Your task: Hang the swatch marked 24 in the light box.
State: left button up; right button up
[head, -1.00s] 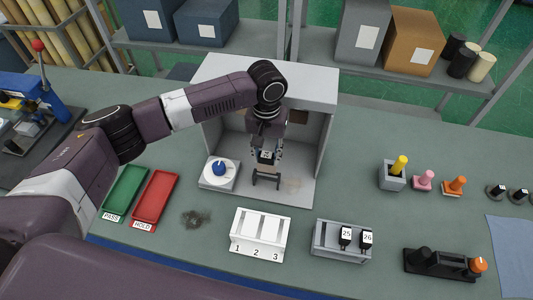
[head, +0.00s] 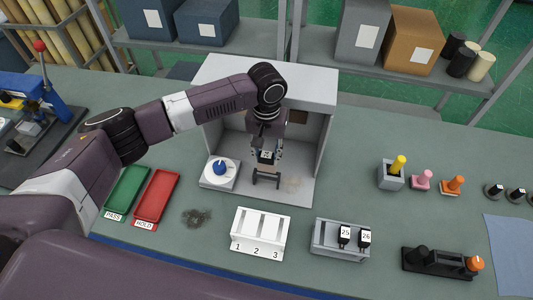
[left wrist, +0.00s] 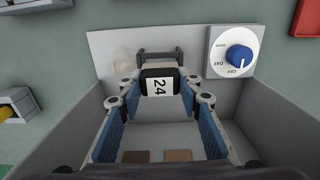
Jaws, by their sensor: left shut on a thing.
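The swatch marked 24 (head: 266,155) has a black top with a white label, and it is inside the light box (head: 262,82). My left gripper (head: 266,158) is shut on it. In the left wrist view the swatch (left wrist: 160,86) sits between the two blue-padded fingers of the gripper (left wrist: 160,98). A dark stand with a crossbar (head: 266,180) is on the box floor, just in front of and below the swatch. It also shows in the left wrist view (left wrist: 160,54). I cannot tell whether the swatch touches it. My right gripper is not in view.
A white dial unit with a blue knob (head: 220,169) is at the box's left front. Green (head: 126,190) and red (head: 156,197) trays lie left. A white numbered rack (head: 262,232) and a grey holder with swatches 25 and 26 (head: 327,238) stand in front.

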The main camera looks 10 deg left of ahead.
aim_at(267, 171)
pick_arm(q)
jog(key=shift+f+b, duration=1.05)
jog(key=shift+f, duration=2.5)
jog(key=o, duration=1.2)
jog(key=shift+r, duration=0.1)
notch_tip(267, 171, up, 12)
jog(key=shift+f, duration=0.1)
jog(key=shift+s, duration=0.1)
